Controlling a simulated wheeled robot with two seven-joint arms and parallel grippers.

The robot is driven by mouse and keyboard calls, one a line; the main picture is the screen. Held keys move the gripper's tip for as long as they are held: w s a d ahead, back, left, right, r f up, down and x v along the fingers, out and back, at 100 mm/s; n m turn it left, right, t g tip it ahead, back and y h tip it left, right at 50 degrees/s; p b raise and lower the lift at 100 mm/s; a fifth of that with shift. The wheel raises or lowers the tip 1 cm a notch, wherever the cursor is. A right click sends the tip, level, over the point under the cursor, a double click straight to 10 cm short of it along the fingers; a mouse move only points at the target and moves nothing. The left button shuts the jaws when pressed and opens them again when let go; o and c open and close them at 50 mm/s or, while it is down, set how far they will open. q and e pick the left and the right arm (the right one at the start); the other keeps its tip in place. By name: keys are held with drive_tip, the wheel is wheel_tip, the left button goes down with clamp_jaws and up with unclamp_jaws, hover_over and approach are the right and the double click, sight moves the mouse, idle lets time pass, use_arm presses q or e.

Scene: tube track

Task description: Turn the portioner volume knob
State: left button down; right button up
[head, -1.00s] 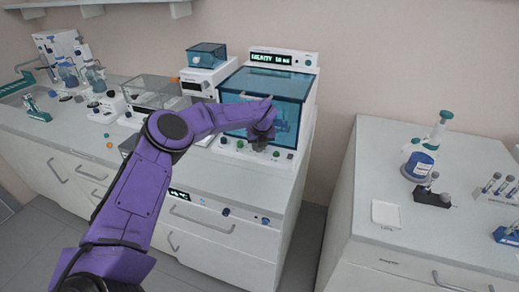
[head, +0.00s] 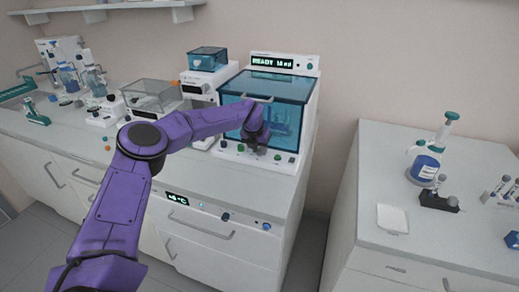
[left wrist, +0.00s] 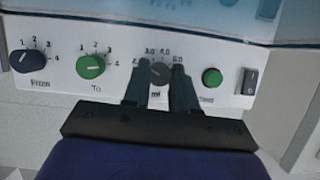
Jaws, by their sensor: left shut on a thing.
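The portioner (head: 262,98) stands on the left counter, with a blue see-through cover and a lit display at its top that reads "READY" and a blurred number. Its volume knob (left wrist: 158,72) is dark, marked "ml", with numbers around it in the left wrist view. My left gripper (left wrist: 158,88) is shut on this knob, one finger on each side. In the head view my left gripper (head: 256,148) is at the portioner's front panel and hides the knob. My right gripper is not in view.
Other instruments stand to the left. A separate counter (head: 385,250) is at the right.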

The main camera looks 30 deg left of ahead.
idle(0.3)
use_arm(q)
drive_tip(key=c, duration=0.9)
unclamp_jaws()
drive_tip(key=shift+s+r+b, duration=0.1)
drive_tip(key=shift+r+b, duration=0.1)
drive_tip(key=shift+b, duration=0.2)
drive_tip(key=s+b, duration=0.1)
drive_tip(key=s, duration=0.3)
drive_tip(key=s+d+b, duration=0.1)
drive_tip(key=s+b, duration=0.1)
drive_tip(key=s, duration=0.2)
drive_tip(key=s+d+b, duration=0.1)
drive_tip(key=s, duration=0.3)
drive_tip(key=shift+d+r+b, duration=0.1)
drive_tip(key=shift+r+b, duration=0.2)
drive_tip(key=shift+r, duration=0.1)
